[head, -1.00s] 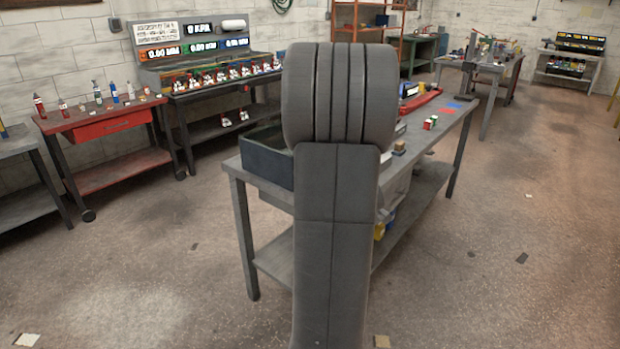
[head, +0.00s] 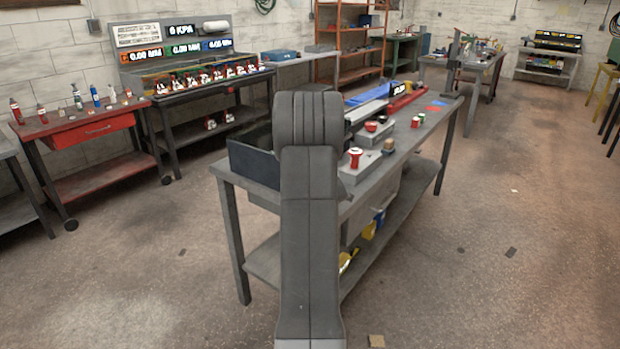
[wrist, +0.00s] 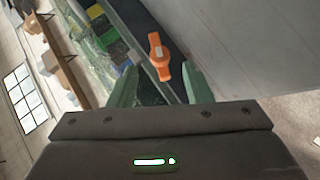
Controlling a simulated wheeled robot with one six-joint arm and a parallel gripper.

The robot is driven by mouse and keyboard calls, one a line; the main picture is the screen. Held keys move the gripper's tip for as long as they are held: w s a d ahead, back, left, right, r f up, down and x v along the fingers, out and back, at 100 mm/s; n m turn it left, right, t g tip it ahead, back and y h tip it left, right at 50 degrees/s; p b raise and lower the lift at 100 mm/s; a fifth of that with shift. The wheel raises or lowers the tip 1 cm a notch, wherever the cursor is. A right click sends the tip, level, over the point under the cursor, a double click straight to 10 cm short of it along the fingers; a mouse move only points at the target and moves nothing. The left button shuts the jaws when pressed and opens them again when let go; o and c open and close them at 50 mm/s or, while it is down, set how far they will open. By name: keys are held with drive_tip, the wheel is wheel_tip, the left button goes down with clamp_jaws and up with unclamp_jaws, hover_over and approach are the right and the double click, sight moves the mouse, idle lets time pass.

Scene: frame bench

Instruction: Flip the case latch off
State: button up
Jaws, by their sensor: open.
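An orange latch (wrist: 159,57), with a pale patch at its middle, sits on a dark surface in the wrist view. My gripper (wrist: 160,76) shows two greenish fingers spread apart, one on each side of the latch's lower end. The fingers look clear of it, but I cannot tell the depth. A dark open-topped case (head: 250,164) stands at the near left end of the grey bench in the head view. My arm covers part of it and hides my gripper and the latch there.
The grey bench (head: 347,209) carries a red knob (head: 355,153) on a grey block, small coloured blocks and a red rail (head: 405,100). A red cart (head: 90,132) stands at the left. Floor is open to the right.

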drive_tip(key=shift+x, duration=1.95)
drive_tip(key=shift+p, duration=0.3)
clamp_jaws()
